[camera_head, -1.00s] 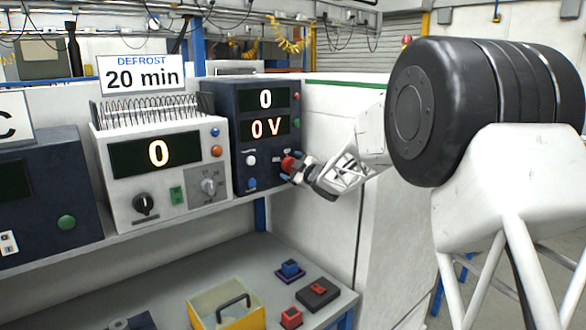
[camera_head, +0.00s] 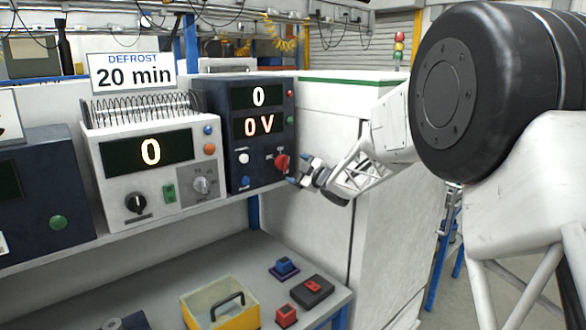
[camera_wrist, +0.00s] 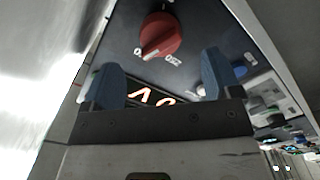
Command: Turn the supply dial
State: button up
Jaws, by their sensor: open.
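The supply dial (camera_head: 281,163) is a red knob on the front of the dark blue supply unit (camera_head: 234,135), whose displays read 0 and 0 V. In the wrist view the dial (camera_wrist: 161,36) shows up close, with a pale pointer mark toward the printed 0. My gripper (camera_head: 299,176) is just to the right of the dial. In the wrist view my gripper (camera_wrist: 162,80) has its two blue fingertips apart, with nothing between them. The dial appears beyond the tips, and a gap seems to separate them.
A white unit (camera_head: 117,192) reading 0 stands left of the supply, under a "DEFROST 20 min" sign (camera_head: 132,71). White and blue knobs sit left of the dial. A lower shelf (camera_head: 235,262) holds a yellow box (camera_head: 245,314) and small red and blue parts. A white cabinet wall (camera_head: 330,130) is at right.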

aim_at(288, 165)
jog(key=shift+s+d, duration=0.45)
dwell(0.3)
jog(key=shift+s+m, duration=0.15)
jog(key=shift+m, duration=1.1)
jog(key=shift+s+m, duration=0.1)
jog(key=shift+m, duration=1.15)
jog(key=shift+x, duration=3.85)
jog(key=shift+c, duration=0.3)
jog(key=c, duration=0.9)
